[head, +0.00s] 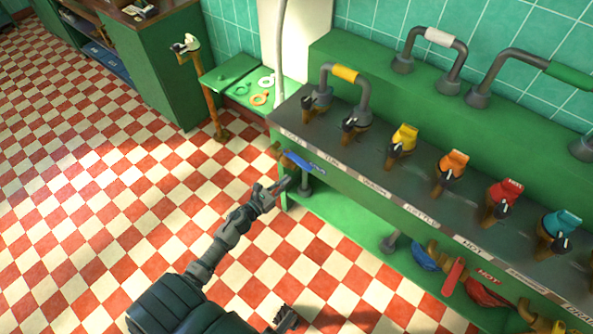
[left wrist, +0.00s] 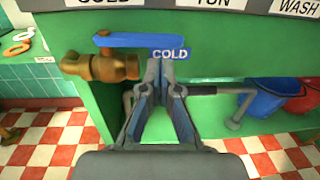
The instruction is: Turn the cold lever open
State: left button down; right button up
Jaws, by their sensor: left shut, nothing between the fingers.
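The cold lever (head: 298,160) is a blue handle on a brass valve, under the front left corner of the counter. My left gripper (head: 284,184) is shut and empty, just below and in front of the lever. A dark part at the bottom of the head view, perhaps my right gripper (head: 286,318), is mostly cut off.
The green counter (head: 330,152) carries several taps and coloured levers. A low green bench with rings (head: 262,97) and a wooden post (head: 207,95) stand left. The checkered floor is clear.

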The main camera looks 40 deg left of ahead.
aim_at(301, 166)
pick_arm(q)
jog(key=w, duration=0.4)
jog(key=w+d, duration=0.1)
jog(key=w, duration=0.1)
jog(key=shift+w, duration=0.1)
pick_arm(e)
jog(key=shift+w+a+r+t, duration=0.1)
jog(key=shift+w+a+t, duration=0.2)
jog(key=shift+w, duration=0.15)
pick_arm(q)
jog(key=shift+w+a+r+b, duration=0.1)
jog(key=shift+w+r+b, duration=0.05)
jog(key=shift+w+b, duration=0.4)
pick_arm(e)
jog(key=shift+w+a+r+t+y, duration=0.2)
jog(key=shift+w+a+t, duration=0.15)
jog(key=shift+w, duration=0.2)
jog(key=shift+w+a+r+t+y, duration=0.1)
jog(key=shift+w+a+r+t, duration=0.1)
jog(key=shift+w+a+t, duration=0.25)
pick_arm(q)
jog(key=shift+r, duration=0.1)
pick_arm(e)
jog(key=shift+d, duration=0.2)
jog(key=shift+w, duration=0.1)
